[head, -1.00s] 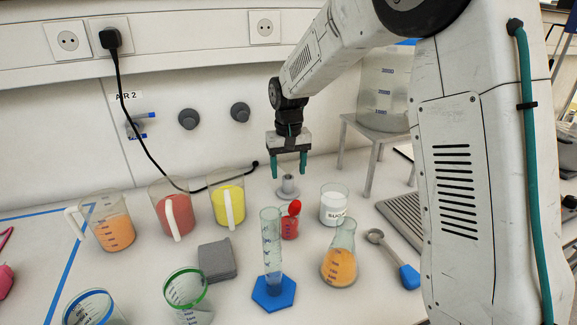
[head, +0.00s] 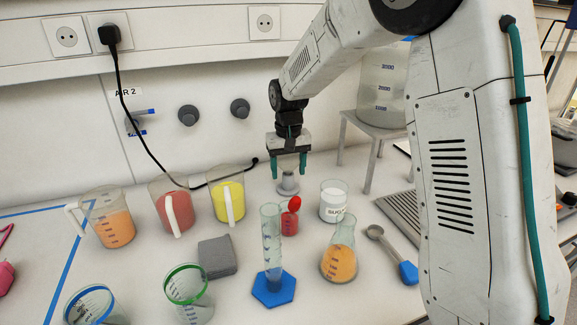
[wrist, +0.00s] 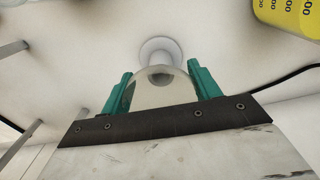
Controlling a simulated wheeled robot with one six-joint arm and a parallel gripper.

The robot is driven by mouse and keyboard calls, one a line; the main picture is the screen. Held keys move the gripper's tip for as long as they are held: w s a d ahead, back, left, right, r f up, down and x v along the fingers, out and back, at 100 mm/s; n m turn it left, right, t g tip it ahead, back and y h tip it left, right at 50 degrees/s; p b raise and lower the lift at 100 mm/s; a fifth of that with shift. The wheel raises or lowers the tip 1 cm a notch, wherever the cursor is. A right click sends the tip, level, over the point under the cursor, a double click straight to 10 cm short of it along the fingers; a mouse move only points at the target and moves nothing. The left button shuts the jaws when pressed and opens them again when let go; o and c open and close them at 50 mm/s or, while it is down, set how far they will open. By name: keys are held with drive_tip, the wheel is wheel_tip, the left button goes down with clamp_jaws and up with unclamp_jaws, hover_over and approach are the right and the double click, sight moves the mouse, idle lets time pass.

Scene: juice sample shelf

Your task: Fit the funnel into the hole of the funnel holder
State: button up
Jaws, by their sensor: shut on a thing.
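The clear, see-through funnel (wrist: 160,92) is between the green fingers of my gripper (wrist: 158,80) in the wrist view. My gripper is shut on it. The pale grey funnel holder (head: 288,187) stands on the bench near the wall, directly below my gripper (head: 289,170) in the head view. In the wrist view the holder's round base (wrist: 160,43) shows just beyond the funnel, roughly in line with it. The funnel is hardly visible in the head view. I cannot tell whether its stem is inside the hole.
Jugs of orange (head: 114,229), red (head: 175,211) and yellow (head: 228,200) juice stand to the left. A red-lidded jar (head: 290,222), sugar beaker (head: 333,205), graduated cylinder (head: 272,250) and flask (head: 340,262) stand in front. A stand with a large beaker (head: 381,90) is at right.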

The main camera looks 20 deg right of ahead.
sight(292, 162)
drive_tip(key=o, duration=1)
drive_tip(key=shift+o, duration=0.2)
wheel_tip(292, 162, up, 8)
drive_tip(key=shift+f, duration=0.15)
drive_tip(key=shift+s+f+g, duration=0.2)
drive_tip(key=shift+s+f, duration=0.2)
drive_tip(key=shift+s, duration=0.2)
drive_tip(key=shift+s+f+g, duration=0.2)
drive_tip(key=shift+s+f, duration=0.2)
drive_tip(key=shift+s, duration=0.15)
drive_tip(key=s+d+r+t, duration=0.1)
drive_tip(key=s+r, duration=0.1)
drive_tip(key=s, duration=1.5)
drive_tip(key=s+d+r+t, duration=0.1)
drive_tip(key=s+d+r, duration=0.1)
drive_tip(key=s, duration=1.6)
drive_tip(key=shift+s+r+n, duration=0.15)
drive_tip(key=shift+r+n, duration=0.25)
drive_tip(key=shift+r, duration=0.45)
